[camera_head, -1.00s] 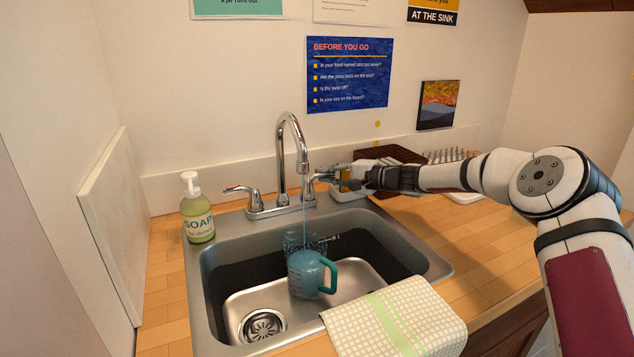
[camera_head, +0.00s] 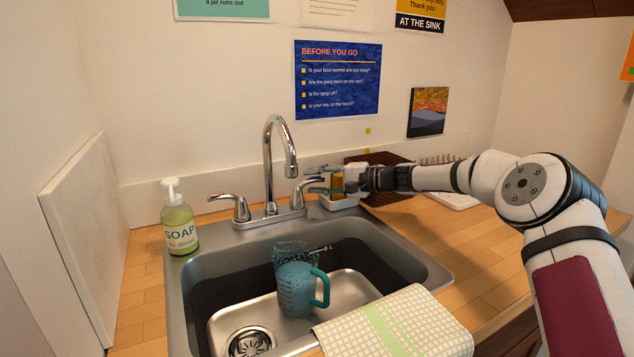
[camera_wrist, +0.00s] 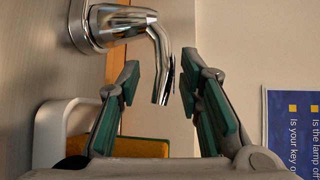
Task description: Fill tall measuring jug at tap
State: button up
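The tall measuring jug (camera_head: 296,288) stands upright in the sink (camera_head: 178,290), below the tap spout (camera_head: 290,166). Its lower part looks solid blue, its upper part see-through, and its teal handle points right. No water stream shows under the spout. My gripper (camera_head: 322,181) is at the tap's right lever (camera_head: 305,190). In the wrist view my gripper (camera_wrist: 160,98) is open, with green pads on both sides of the chrome lever (camera_wrist: 161,65) and gaps between. The lever's tip lies between the fingers.
A left tap lever (camera_head: 232,203) and a soap bottle (camera_head: 180,222) stand on the left. A checked cloth (camera_head: 395,325) hangs over the sink's front right edge.

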jog(key=v, duration=1.2)
